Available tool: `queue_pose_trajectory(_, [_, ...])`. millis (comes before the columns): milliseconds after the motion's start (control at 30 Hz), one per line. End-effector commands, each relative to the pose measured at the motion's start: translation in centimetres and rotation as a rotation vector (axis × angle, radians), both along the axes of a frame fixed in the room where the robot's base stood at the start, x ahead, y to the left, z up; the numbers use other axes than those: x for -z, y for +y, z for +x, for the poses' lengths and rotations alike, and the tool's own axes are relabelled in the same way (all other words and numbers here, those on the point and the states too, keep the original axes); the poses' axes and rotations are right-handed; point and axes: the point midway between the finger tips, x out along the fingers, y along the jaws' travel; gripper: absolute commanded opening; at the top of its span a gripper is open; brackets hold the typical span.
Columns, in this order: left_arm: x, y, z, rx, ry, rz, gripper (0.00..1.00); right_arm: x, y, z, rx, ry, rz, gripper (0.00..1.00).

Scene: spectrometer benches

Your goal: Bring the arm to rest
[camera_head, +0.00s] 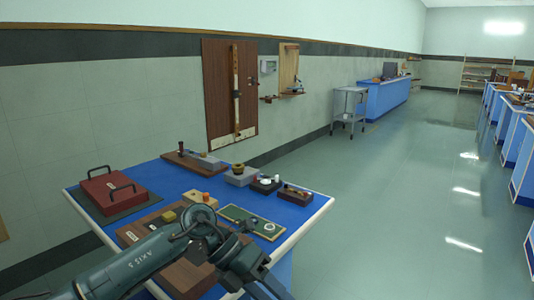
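My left arm reaches in from the bottom left, over the near edge of the blue-topped bench (165,172). My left gripper (268,284) is at its end, low in the picture, above the front right part of the bench. Its fingertips run toward the bottom edge, and I cannot make out whether they are open or shut. No held object can be made out. My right arm and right gripper do not show.
Small instruments on wooden and grey bases, and a green board (252,222), cover much of the top. Open floor (400,200) lies to the right. A metal cart (348,103) stands farther back.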

Motion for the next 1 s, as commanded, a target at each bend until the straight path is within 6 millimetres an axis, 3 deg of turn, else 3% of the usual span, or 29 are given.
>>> queue_pose_trajectory(33, [0.2, -2.3, -2.1, -0.016, 0.077, -0.148, 0.49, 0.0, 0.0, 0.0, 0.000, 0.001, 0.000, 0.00])
queue_pose_trajectory(100, [-0.8, -4.7, -4.2, -0.070, 0.178, -0.357, 0.49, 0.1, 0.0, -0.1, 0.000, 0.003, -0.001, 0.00])
queue_pose_trajectory(200, [-2.8, -6.5, -5.8, -0.197, 0.339, -0.633, 0.49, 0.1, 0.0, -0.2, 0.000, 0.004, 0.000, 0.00])
queue_pose_trajectory(333, [-4.7, -5.9, -5.7, -0.438, 0.567, -0.936, 0.49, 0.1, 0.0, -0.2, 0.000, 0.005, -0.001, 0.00])
queue_pose_trajectory(467, [-4.1, -2.8, -4.3, -0.752, 0.808, -1.159, 0.49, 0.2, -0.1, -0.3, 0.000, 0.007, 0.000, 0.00])
queue_pose_trajectory(567, [-1.5, 0.6, -3.5, -1.029, 1.001, -1.266, 0.49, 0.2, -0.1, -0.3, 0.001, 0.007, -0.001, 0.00])
queue_pose_trajectory(667, [2.6, 4.3, -3.8, -1.318, 1.190, -1.311, 0.49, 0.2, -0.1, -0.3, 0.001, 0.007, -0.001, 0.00])
queue_pose_trajectory(800, [8.3, 8.3, -6.1, -1.656, 1.409, -1.283, 0.49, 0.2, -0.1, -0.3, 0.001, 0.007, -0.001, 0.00])
queue_pose_trajectory(1000, [14.4, 11.7, -11.0, -2.000, 1.639, -1.160, 0.49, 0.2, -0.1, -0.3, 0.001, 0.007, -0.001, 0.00])
